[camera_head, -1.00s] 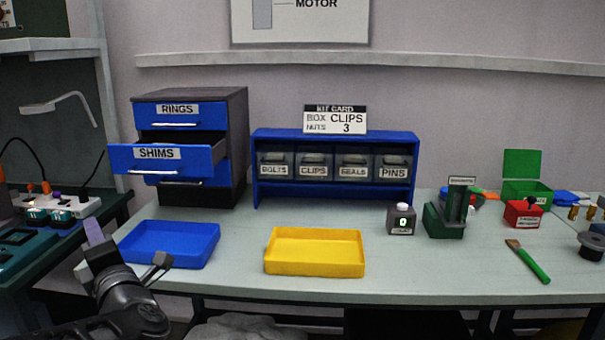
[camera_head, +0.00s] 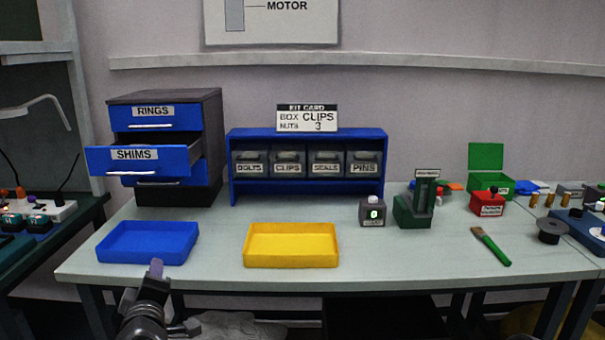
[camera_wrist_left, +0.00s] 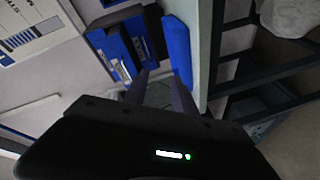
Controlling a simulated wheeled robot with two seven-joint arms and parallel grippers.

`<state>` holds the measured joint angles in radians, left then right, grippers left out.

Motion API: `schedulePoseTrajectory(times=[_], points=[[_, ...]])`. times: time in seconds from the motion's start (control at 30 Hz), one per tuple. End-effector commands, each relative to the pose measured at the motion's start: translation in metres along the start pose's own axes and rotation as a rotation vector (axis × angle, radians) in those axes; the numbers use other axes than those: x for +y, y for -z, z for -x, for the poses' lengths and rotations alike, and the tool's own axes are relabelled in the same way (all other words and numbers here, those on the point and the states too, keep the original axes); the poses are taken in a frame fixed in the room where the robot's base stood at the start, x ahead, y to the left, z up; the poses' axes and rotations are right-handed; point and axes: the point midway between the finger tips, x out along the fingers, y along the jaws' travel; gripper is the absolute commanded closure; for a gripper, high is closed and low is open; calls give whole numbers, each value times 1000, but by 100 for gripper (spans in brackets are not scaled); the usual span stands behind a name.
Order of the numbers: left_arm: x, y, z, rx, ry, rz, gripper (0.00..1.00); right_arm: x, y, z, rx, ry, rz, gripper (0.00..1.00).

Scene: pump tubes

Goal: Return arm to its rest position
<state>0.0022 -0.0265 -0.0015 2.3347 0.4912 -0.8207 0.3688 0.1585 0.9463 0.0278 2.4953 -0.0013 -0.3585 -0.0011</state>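My left gripper (camera_head: 156,272) is low at the front edge of the table, in front of the blue tray (camera_head: 148,242) and left of the yellow tray (camera_head: 291,245). In the head view it is seen nearly edge-on, with one finger covering the other. In the left wrist view its two fingers (camera_wrist_left: 160,92) are apart with nothing visible between them, so it is open. The blue tray also shows beyond the fingers in that view (camera_wrist_left: 177,50). My right gripper is in neither view.
The SHIMS drawer (camera_head: 137,160) juts out from the drawer cabinet (camera_head: 212,140). A blue rack (camera_head: 233,187) of labelled bins stands behind the trays. A small counter box (camera_head: 372,212), a green fixture (camera_head: 411,212) and a green-handled brush (camera_head: 492,247) are farther right. The front middle of the tabletop is clear.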

Motion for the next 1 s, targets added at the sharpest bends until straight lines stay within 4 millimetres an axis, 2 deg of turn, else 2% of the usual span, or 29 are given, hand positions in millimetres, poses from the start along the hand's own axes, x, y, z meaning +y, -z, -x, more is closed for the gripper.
schedulePoseTrajectory(times=[0.13,0.2,0.27,0.3,0.37,0.4,0.47,0.5,0.6,0.7,0.8,0.9,1.0], points=[[-43,-82,4,-241,69,-219,68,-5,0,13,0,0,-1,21],[-74,-129,17,-391,104,-339,68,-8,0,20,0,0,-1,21],[-103,-166,34,-524,132,-435,68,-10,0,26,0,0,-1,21],[-123,-189,49,-612,148,-492,68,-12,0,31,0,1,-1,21],[-152,-221,75,-747,171,-570,68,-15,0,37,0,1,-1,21],[-171,-239,95,-836,184,-616,68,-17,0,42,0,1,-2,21],[-200,-263,129,-972,204,-674,68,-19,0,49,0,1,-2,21],[-217,-276,154,-1060,217,-705,68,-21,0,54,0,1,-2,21],[-254,-301,217,-1262,251,-750,68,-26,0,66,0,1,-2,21],[-280,-313,273,-1412,291,-752,68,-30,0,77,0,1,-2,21],[-295,-318,312,-1499,336,-734,68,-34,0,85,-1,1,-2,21],[-303,-320,331,-1540,365,-720,68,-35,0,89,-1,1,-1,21],[-304,-319,333,-1543,373,-714,68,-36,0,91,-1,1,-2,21]])
